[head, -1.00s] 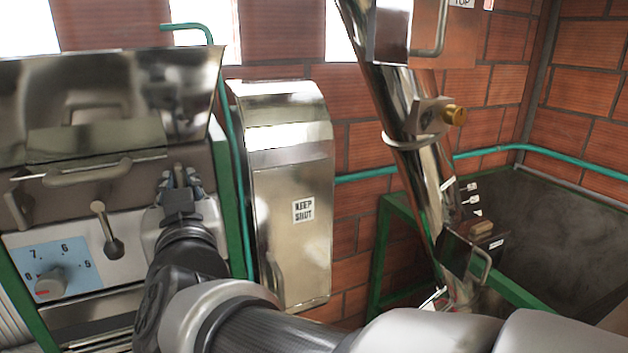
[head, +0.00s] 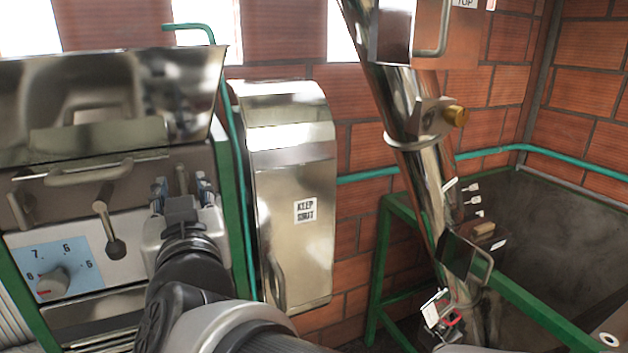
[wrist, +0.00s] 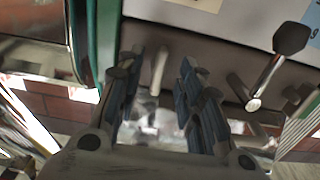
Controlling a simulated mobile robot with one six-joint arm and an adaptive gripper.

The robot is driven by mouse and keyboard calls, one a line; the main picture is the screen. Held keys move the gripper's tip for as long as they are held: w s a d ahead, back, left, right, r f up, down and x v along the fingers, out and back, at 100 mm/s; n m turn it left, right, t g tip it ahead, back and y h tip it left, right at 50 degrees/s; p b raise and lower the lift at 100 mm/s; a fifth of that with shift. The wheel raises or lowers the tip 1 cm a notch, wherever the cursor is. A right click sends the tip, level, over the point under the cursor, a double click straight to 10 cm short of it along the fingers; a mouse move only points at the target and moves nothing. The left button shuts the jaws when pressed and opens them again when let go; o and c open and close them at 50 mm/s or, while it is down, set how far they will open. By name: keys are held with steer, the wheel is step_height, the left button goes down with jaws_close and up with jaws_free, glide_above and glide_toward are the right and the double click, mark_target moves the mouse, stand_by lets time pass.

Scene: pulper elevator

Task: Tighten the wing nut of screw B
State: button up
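My gripper (head: 181,187) is in front of the pulper's front panel, just right of a short lever. In the wrist view my gripper (wrist: 155,85) has its two blue-padded fingers apart. A short grey post (wrist: 158,70) shows in the gap between them, and a grey upright piece (head: 182,180) shows there in the head view. It may be part of a screw, but I cannot make out a wing nut's wings. No contact with the fingers is visible. No label reading B is legible, so I cannot tell which part is screw B.
A lever with a dark round knob (head: 116,249) is close left of my gripper, also in the wrist view (wrist: 291,38). A dial knob (head: 53,283) is farther left. A bar handle (head: 90,173) is above. A metal cover marked KEEP SHUT (head: 290,240) stands to the right.

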steer(key=v, duration=1)
steer(key=d+f+g+h+b, duration=0.3)
steer(key=d+f+g+b, duration=0.3)
steer(key=d+f, duration=1)
steer(key=s+d+f+m+g+h+b, duration=0.1)
steer(key=s+d+f+m+g+h, duration=0.1)
steer(key=s+d+f, duration=0.3)
steer(key=s+d+f+m+g+h+b, duration=0.2)
steer(key=s+d+f, duration=0.3)
steer(key=d+f, duration=0.5)
steer(key=shift+d+f+m+g+h+b, duration=0.3)
steer(key=shift+d+m+g+h, duration=0.25)
steer(key=shift+m+h, duration=0.3)
